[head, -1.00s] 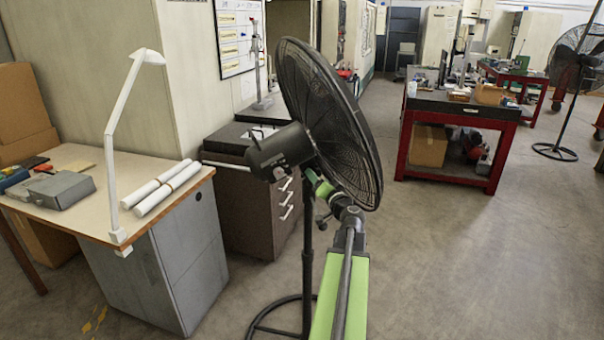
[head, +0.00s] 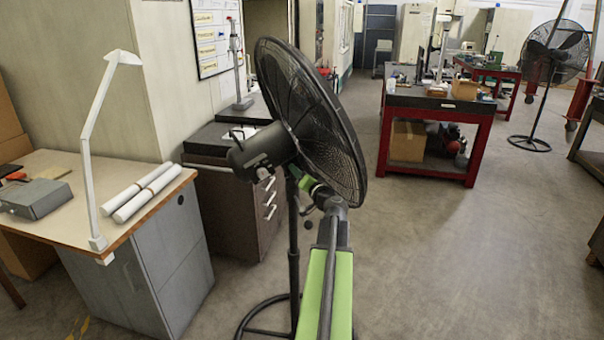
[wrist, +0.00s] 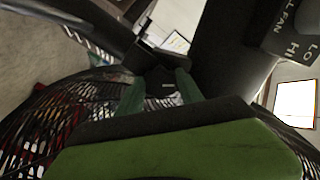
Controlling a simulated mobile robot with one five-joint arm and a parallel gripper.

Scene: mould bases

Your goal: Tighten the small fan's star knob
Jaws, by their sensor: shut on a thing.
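The near black pedestal fan (head: 306,118) stands upright in the head view, its round cage facing right and its motor housing (head: 262,150) at the left. My gripper (head: 305,184) is just below and behind the housing, close to the pole (head: 293,235). In the wrist view, the green fingers of my gripper (wrist: 160,88) are shut on a dark part by the fan's neck, which I take for the star knob (wrist: 154,62). The fingers and shadow hide most of its shape. The housing (wrist: 290,35) with "LO" and "HI" lettering is at the upper right.
A desk (head: 125,215) with white rolls (head: 140,192) and a lamp (head: 95,150) is at the left. A dark drawer cabinet (head: 225,205) stands behind the fan. A red workbench (head: 437,130) and another fan (head: 553,52) are farther right.

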